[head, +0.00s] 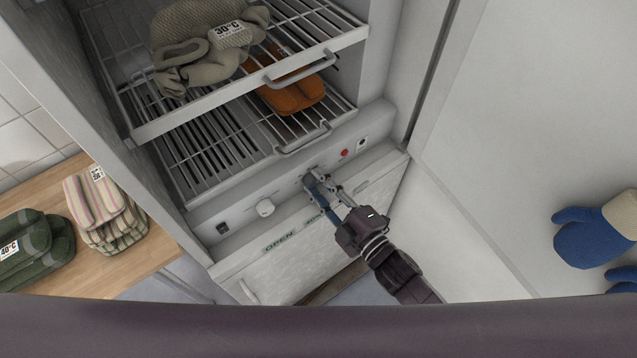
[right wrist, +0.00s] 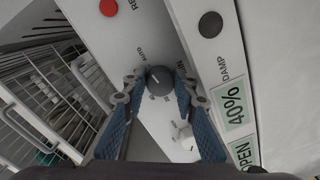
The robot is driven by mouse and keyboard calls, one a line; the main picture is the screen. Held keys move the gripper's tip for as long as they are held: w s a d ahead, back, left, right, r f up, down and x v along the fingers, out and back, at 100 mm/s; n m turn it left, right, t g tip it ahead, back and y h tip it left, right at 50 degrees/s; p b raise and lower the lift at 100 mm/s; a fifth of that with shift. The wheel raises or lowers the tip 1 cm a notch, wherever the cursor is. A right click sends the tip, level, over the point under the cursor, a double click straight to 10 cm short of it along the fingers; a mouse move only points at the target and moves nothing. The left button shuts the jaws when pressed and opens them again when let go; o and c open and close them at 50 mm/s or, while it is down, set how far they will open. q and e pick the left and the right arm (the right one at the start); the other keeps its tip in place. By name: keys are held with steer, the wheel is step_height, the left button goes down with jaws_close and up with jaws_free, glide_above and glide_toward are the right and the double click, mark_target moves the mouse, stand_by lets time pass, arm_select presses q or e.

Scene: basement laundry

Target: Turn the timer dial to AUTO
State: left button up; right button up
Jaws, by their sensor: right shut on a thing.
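The timer dial is a small dark grey round knob with a light pointer mark (right wrist: 160,80) on the white control panel (head: 237,221). Small print rings it in the right wrist view, with AUTO at its upper left. I cannot tell for sure which marking the pointer lines up with. My right gripper (head: 319,184) reaches the panel, and its blue-padded fingers close on the dial from both sides, also in the right wrist view (right wrist: 157,88). In the head view the fingers mostly hide the dial. My left gripper is not in view.
A white knob (head: 265,208) and a red button (head: 344,153) are on the same panel. Wire racks above hold a grey-green knit item (head: 190,40) and an orange item (head: 291,95). A door with an OPEN label (head: 279,241) lies below. Folded cloths (head: 105,210) rest on the wooden counter at left.

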steer(key=o, duration=1.2)
steer(key=shift+c, duration=0.2)
steer(key=shift+s+d+f, duration=0.1)
steer(key=shift+s+f, duration=0.05)
steer(key=shift+s+d, duration=0.15)
steer(key=shift+s, duration=0.05)
steer(key=v, duration=0.7)
steer(key=shift+r, duration=0.25)
steer(key=shift+d+f, duration=0.1)
